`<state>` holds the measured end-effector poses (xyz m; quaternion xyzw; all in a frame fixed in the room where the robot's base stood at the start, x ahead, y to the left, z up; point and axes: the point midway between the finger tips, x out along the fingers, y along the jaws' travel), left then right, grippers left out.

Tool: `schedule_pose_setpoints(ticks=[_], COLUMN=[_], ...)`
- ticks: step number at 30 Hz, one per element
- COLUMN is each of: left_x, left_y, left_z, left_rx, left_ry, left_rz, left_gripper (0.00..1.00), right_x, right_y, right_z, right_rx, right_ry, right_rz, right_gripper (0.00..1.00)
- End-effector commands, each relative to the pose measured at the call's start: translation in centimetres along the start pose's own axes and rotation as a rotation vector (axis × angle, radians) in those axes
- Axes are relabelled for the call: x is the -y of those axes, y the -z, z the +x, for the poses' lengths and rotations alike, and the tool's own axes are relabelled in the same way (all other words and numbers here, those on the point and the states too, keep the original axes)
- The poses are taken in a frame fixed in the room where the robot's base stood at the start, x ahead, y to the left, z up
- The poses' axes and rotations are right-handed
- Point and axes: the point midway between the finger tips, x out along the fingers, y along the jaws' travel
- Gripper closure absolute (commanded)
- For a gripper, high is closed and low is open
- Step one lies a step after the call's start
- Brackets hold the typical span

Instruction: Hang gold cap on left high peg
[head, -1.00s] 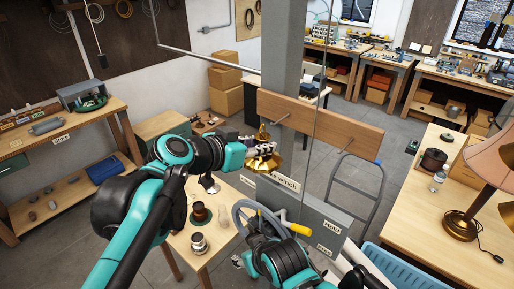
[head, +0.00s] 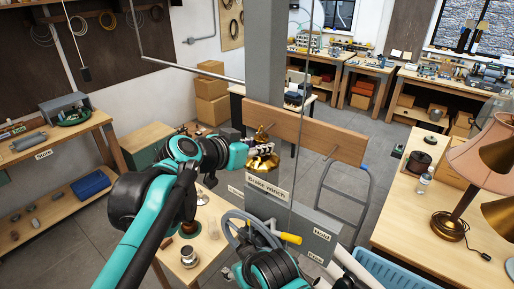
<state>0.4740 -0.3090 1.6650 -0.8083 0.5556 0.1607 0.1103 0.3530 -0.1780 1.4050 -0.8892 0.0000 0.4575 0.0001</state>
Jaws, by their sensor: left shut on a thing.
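The gold cap (head: 262,163) hangs below a small loop, in front of the wooden peg board (head: 308,135). My left gripper (head: 262,148) is shut on the cap near its top; its fingers partly cover it. The left high peg (head: 268,127) sticks out near the board's left end. The cap's loop is close to this peg's tip in the picture; I cannot tell whether they touch. A second peg (head: 333,153) to the right is bare.
A grey post (head: 265,65) stands behind the board. A brake winch box (head: 305,230) with a yellow handle (head: 290,238) stands below. A lamp (head: 455,215) stands on the right bench.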

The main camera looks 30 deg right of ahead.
Motion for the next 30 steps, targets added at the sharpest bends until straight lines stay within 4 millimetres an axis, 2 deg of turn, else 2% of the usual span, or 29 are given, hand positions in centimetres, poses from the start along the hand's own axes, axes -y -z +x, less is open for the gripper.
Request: schedule_pose_setpoints(ticks=[30], left_x=[-0.02], left_y=[0.11], left_z=[-0.15], left_rx=[0.0], left_ry=[0.0], left_rz=[0.0], left_gripper=[1.0], right_x=[0.0], right_y=[0.1], right_z=[-0.14], right_rx=[0.0], right_ry=[0.0], right_rz=[0.0], right_gripper=[0.49])
